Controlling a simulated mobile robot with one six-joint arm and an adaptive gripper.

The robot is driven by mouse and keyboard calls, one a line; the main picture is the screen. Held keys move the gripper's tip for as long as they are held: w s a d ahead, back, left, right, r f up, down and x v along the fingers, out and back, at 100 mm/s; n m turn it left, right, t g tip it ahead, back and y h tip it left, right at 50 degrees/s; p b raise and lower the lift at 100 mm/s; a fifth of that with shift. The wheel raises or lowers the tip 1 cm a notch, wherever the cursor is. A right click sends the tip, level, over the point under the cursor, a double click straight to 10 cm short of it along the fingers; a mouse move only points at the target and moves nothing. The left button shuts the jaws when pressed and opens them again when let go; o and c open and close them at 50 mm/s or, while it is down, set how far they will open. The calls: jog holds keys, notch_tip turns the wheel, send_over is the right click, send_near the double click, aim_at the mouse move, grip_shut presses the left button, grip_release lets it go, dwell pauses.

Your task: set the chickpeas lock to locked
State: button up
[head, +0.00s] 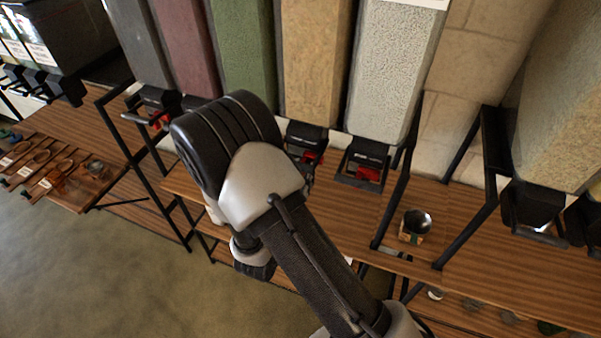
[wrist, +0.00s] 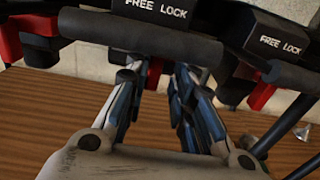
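Several tall dispensers stand in a row in the head view; no label naming chickpeas is readable. A tan-filled dispenser (head: 314,60) stands in the middle, its black outlet with red parts (head: 306,146) partly behind my arm. In the wrist view a black outlet marked "FREE LOCK" (wrist: 165,12) is straight ahead, with a thick dark bar (wrist: 140,42) across its front and a red part under it. My gripper (wrist: 156,75) is open, its two fingers apart just below and in front of that bar. Contact cannot be told. My arm hides the gripper in the head view.
A second "FREE LOCK" outlet (wrist: 282,42) is close on the right, and another outlet (wrist: 32,22) on the left. A wooden shelf (head: 345,225) runs beneath. Black frame posts (head: 396,205) and a small metal-topped container (head: 415,225) are to the right.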

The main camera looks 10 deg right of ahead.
jog(key=shift+o, duration=1.1)
jog(key=shift+w, duration=0.1)
jog(key=v, duration=1.2)
